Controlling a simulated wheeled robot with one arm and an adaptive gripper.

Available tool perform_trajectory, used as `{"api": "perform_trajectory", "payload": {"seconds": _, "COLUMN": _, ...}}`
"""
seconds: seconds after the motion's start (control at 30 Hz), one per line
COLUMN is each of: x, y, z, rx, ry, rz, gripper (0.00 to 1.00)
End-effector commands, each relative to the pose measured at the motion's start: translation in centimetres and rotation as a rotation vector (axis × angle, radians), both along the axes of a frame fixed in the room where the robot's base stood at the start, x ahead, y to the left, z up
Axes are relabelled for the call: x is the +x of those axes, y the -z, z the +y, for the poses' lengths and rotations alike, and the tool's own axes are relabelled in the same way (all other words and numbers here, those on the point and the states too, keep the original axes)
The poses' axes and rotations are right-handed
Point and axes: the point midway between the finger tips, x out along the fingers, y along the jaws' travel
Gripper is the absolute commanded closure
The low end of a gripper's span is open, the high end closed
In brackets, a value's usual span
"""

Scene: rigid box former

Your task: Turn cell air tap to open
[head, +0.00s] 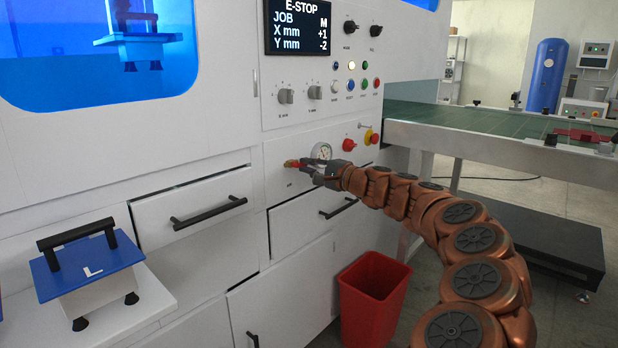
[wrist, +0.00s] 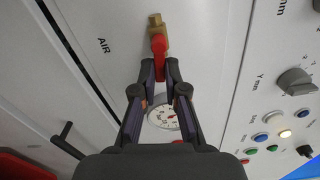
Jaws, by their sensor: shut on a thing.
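The cell air tap, a brass fitting with a red lever (wrist: 158,45), sits on the white machine panel next to the "AIR" label. In the head view the tap (head: 291,163) shows just left of my gripper. My gripper (wrist: 160,70) is shut on the red lever, with a dark fingertip on each side of it. In the wrist view the lever lies in line with the brass body. A round pressure gauge (wrist: 164,117) shows between my fingers, partly hidden by them. In the head view my gripper (head: 310,168) covers part of the panel below the gauge.
A drawer with a black handle (head: 338,208) is just below my gripper. Knobs and coloured buttons (head: 350,84) are above, and a red emergency button (head: 349,145) is to the right. A red bin (head: 372,298) stands on the floor below my arm.

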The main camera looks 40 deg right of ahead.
Motion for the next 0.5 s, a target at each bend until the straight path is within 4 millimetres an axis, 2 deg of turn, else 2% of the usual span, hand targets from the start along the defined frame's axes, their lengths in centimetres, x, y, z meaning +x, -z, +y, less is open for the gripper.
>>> {"api": "perform_trajectory", "payload": {"seconds": 0.2, "x": 0.01, "y": -0.03, "z": -0.08, "rx": -0.106, "ry": 0.001, "rz": -0.023, "gripper": 1.00}}
{"api": "perform_trajectory", "payload": {"seconds": 0.5, "x": 0.00, "y": -0.37, "z": -0.04, "rx": -0.162, "ry": 0.000, "rz": -0.036, "gripper": 1.00}}
